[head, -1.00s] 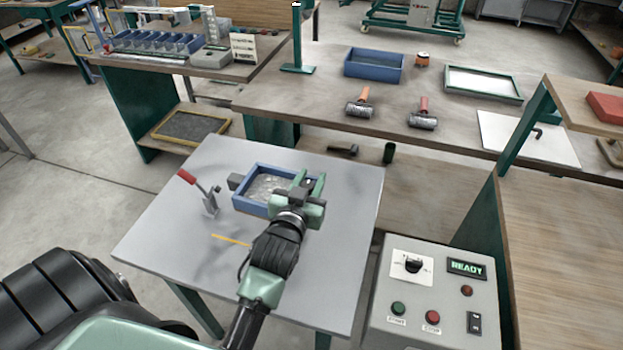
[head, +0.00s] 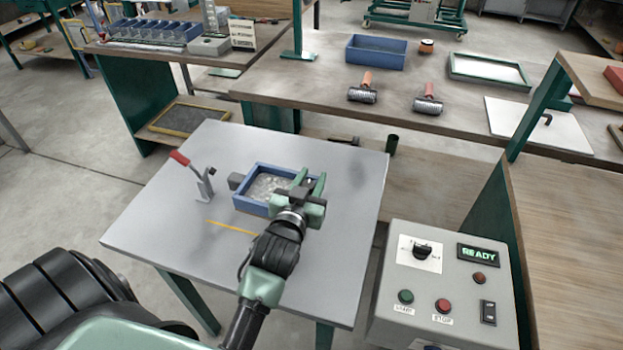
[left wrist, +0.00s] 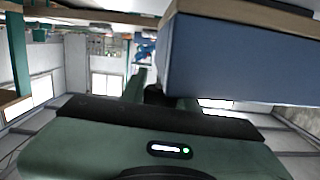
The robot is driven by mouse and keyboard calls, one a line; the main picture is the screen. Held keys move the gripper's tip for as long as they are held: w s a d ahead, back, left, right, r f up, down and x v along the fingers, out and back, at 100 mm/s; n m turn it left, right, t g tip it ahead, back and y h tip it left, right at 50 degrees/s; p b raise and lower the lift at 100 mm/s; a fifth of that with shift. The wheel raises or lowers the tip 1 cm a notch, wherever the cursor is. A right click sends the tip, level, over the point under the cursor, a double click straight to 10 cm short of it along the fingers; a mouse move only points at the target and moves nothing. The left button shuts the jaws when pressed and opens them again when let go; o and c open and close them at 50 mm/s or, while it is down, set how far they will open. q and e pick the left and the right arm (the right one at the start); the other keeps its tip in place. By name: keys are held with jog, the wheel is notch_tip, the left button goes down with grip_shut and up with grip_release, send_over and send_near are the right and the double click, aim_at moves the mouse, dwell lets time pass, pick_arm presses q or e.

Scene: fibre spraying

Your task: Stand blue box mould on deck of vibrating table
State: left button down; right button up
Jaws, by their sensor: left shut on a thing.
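The blue box mould (head: 241,203) is in my left gripper (head: 310,186), which is shut on its right side. The mould looks level, holds a pale grey mottled fill, and has a dark block on its left side. It is over the middle of the grey vibrating table deck (head: 150,224); I cannot tell whether it touches the deck. In the left wrist view, the mould's blue wall (left wrist: 240,62) fills the upper right, close above the gripper. My right gripper is not in view.
A red-handled clamp (head: 197,178) stands on the deck left of the mould, with a yellow line (head: 232,228) in front. A control box (head: 440,285) showing READY stands at the right. The back bench (head: 300,88) carries another blue box (head: 376,52), two rollers and a green-framed tray.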

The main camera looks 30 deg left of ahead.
pick_arm(q)
jog(key=shift+f+b, duration=1.65)
jog(key=shift+b, duration=0.05)
jog(key=shift+s+a+b, duration=0.2)
jog(key=shift+s+a, duration=0.05)
jog(key=shift+a, duration=0.7)
jog(key=shift+s+a+b, duration=0.15)
jog(key=shift+s+a, duration=0.05)
jog(key=shift+a, duration=0.7)
jog(key=shift+d+f+b, duration=0.15)
jog(key=shift+f+b, duration=0.15)
jog(key=shift+f, duration=0.65)
